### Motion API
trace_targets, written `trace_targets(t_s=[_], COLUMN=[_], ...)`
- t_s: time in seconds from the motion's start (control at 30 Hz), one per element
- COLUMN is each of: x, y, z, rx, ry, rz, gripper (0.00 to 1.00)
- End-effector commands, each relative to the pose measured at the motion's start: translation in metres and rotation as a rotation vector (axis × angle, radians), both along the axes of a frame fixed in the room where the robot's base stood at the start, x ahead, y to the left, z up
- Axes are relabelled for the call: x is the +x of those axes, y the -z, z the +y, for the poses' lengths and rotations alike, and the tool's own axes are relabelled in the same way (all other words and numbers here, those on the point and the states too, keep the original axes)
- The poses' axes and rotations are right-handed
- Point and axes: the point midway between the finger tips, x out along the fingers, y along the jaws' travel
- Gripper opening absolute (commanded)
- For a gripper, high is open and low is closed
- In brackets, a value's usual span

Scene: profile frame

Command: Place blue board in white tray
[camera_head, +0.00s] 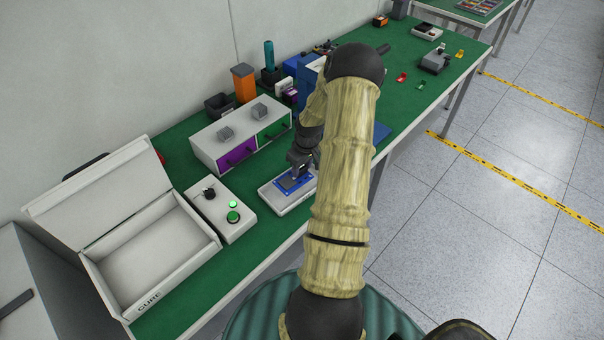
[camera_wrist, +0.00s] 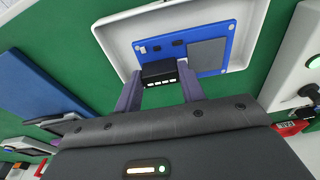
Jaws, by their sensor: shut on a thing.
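The blue board (camera_head: 291,184) carries a black block, a grey rectangle and small pale corner spots. It also shows in the wrist view (camera_wrist: 212,30). My gripper (camera_head: 296,175) is shut on the board by its black block, with a finger on each side in the wrist view (camera_wrist: 161,84). The white tray (camera_head: 287,208) lies on the green bench top. In the wrist view the board appears inside the rim of the white tray (camera_wrist: 262,42). I cannot tell whether it touches the tray floor. My arm hides the tray's right end in the head view.
A white control box (camera_head: 236,203) with a lit green button stands left of the tray. An open white case (camera_head: 150,260) marked "CURE" is farther left. A drawer unit (camera_head: 204,147) with purple and green fronts stands behind. A flat blue panel (camera_head: 381,133) lies right of my arm.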

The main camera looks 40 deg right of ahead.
Motion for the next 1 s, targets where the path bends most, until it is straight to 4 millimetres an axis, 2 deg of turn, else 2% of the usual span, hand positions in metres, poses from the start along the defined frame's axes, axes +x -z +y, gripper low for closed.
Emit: trace_targets(t_s=[0.1, 0.33, 0.73, 0.77, 0.83, 1.0], x=[0.000, 0.000, 0.000, 0.000, 0.000, 0.000], y=[0.006, 0.035, 0.041, 0.040, 0.040, 0.039], z=[0.000, 0.001, 0.000, 0.000, 0.000, 0.000], rx=[0.001, 0.002, 0.000, 0.000, 0.000, 0.000], ry=[0.000, -0.001, -0.001, -0.001, 0.000, 0.000], rz=[0.001, 0.002, 0.000, 0.000, 0.000, 0.000], gripper=[0.14, 0.14, 0.14, 0.45, 0.59, 0.61])
